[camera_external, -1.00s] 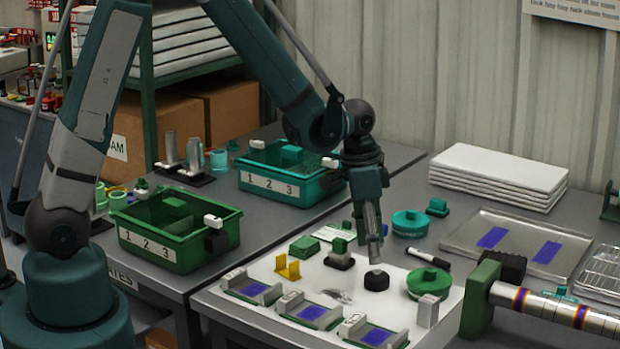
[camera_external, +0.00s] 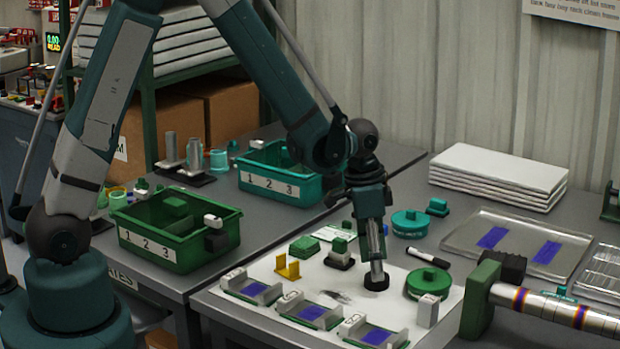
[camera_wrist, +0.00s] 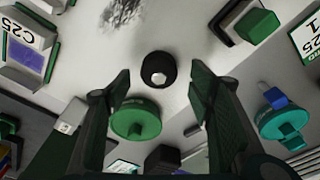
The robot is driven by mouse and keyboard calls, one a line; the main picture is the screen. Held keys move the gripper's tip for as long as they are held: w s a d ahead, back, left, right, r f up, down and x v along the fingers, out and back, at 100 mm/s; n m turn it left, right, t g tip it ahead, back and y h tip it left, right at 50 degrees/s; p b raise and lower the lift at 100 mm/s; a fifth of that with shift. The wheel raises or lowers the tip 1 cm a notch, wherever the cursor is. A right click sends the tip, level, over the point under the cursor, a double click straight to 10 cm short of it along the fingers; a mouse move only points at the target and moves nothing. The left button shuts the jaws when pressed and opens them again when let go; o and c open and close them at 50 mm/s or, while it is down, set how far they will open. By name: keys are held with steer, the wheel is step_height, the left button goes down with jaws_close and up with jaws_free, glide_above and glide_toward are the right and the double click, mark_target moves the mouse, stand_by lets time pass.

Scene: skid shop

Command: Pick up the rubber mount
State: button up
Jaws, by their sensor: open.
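The rubber mount (camera_external: 376,282) is a short black cylinder on the white board. In the wrist view the black mount (camera_wrist: 158,70) shows from above with a pale centre, just beyond the fingertips and between their lines. My gripper (camera_external: 377,272) points down right over the mount in the external view and hides part of its top. In the wrist view my gripper (camera_wrist: 160,82) has its two dark fingers wide apart with nothing between the tips. I cannot tell whether the fingers touch the mount.
A green round knob (camera_external: 428,283) stands close right of the mount. Grey cradles with blue pads (camera_external: 312,312) line the board's front. A green block on a stand (camera_external: 340,252) and a yellow bracket (camera_external: 287,267) are to the left. A grey block (camera_external: 427,311) stands front right.

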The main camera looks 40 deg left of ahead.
steer(key=shift+w+d+f+b, duration=0.1)
steer(key=shift+d+f+b, duration=0.1)
steer(key=shift+f, duration=0.65)
steer(key=shift+w+d+f+b, duration=0.1)
steer(key=shift+f+b, duration=0.1)
steer(key=shift+f, duration=0.6)
steer(key=c, duration=1.1)
